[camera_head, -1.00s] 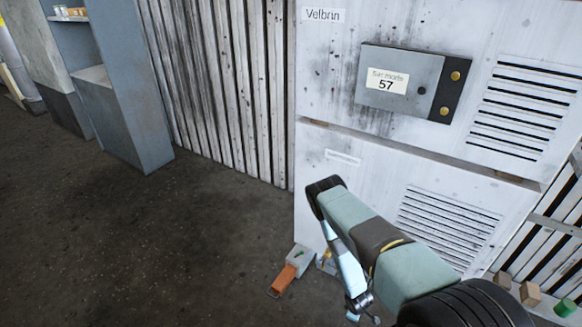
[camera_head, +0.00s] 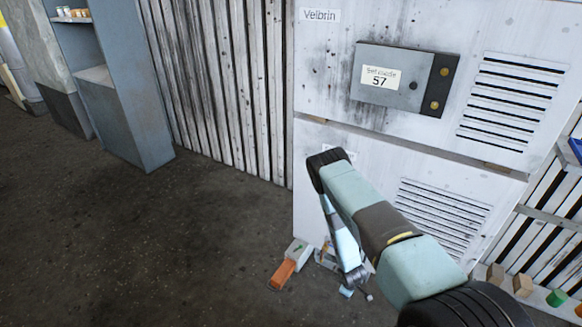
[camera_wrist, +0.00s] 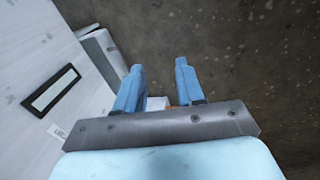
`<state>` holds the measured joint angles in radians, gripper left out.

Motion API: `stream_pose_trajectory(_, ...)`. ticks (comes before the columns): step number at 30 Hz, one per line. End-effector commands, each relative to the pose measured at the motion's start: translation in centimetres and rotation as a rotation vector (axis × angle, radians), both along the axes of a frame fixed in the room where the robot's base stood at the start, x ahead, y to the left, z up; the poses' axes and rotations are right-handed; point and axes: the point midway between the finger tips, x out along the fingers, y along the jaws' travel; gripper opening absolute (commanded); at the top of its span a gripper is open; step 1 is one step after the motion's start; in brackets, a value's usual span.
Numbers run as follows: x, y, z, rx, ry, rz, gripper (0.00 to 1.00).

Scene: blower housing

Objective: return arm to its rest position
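My arm (camera_head: 385,228) reaches up from the lower right of the head view, bends at a dark elbow and hangs down in front of the white Velbrin cabinet (camera_head: 330,60). My gripper shows in the wrist view (camera_wrist: 158,88), with two blue fingers apart and nothing between them. The fingers point toward the dark floor beside the cabinet. In the head view the gripper end is low near the cabinet's foot, small and partly hidden by clutter there.
A grey control box (camera_head: 405,78) marked 57 sits on the cabinet. An orange-and-grey object (camera_head: 284,273) lies on the floor by its foot. Small blocks and a green piece (camera_head: 556,298) stand at the lower right. A grey shelf unit (camera_head: 120,95) stands left; the floor between is clear.

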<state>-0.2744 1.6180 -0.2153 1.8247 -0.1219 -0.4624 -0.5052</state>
Motion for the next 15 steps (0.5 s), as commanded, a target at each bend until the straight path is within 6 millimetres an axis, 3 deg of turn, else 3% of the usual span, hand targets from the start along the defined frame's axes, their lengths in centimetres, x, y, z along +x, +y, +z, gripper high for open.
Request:
stream_pose_trajectory(6, 5.3, 1.3, 6.8, 0.017, -0.033, -0.077, 0.38)
stream_pose_trajectory(15, 10.6, 2.3, 17.0, 0.046, -0.068, -0.186, 0.38)
